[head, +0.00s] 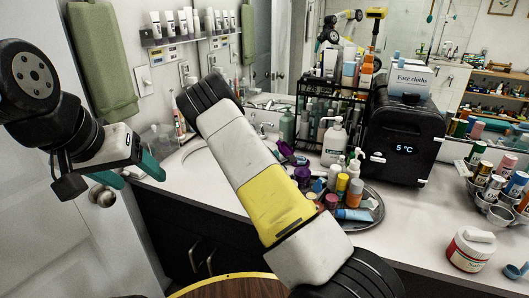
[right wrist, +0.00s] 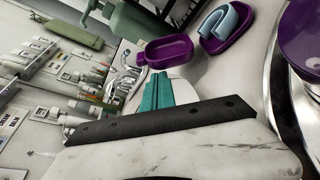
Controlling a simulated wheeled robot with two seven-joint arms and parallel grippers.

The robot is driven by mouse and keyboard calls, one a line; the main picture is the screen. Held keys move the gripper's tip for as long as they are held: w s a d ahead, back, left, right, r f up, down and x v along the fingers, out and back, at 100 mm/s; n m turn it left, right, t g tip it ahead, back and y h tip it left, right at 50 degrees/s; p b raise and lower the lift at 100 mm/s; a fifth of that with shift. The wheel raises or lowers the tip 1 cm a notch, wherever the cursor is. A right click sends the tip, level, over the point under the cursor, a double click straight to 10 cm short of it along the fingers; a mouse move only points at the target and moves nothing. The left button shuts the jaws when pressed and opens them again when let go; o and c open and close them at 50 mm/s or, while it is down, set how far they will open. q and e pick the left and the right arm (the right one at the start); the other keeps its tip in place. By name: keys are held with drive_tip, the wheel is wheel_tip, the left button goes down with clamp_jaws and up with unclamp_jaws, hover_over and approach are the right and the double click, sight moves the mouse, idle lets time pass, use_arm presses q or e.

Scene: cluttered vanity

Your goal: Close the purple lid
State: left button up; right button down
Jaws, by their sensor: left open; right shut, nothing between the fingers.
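An open purple case shows in the right wrist view. Its empty purple lid (right wrist: 168,52) is swung open beside the purple base (right wrist: 228,30), which holds a pale blue U-shaped piece (right wrist: 219,21). In the head view the purple case (head: 285,149) is small and partly hidden beside my right arm. My right gripper (right wrist: 159,80) is shut and empty, its teal fingertips close to the lid; I cannot tell whether they touch. In the head view it is hidden behind my right arm. My left gripper (head: 134,174) is open and empty at the left, far from the case.
A round tray (head: 372,222) with several bottles and jars stands right of my right arm. A soap bottle (head: 334,140), a black rack (head: 318,92) and a black box (head: 402,135) stand behind. The sink (head: 205,160) lies left. The right front counter holds a white tub (head: 470,250).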

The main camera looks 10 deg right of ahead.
sight(281, 150)
drive_tip(key=r+m+t, duration=0.1)
drive_tip(key=m, duration=0.1)
drive_tip(key=s+d+r+m, duration=0.1)
drive_tip(key=shift+d+m+t+y, duration=0.25)
drive_tip(key=shift+m+t+y, duration=0.05)
drive_tip(key=shift+m+t, duration=0.1)
drive_tip(key=shift+s+d+r, duration=0.15)
drive_tip(key=shift+d, duration=0.05)
drive_tip(key=shift+s+d, duration=0.1)
drive_tip(key=shift+d, duration=0.05)
drive_tip(key=shift+r, duration=0.15)
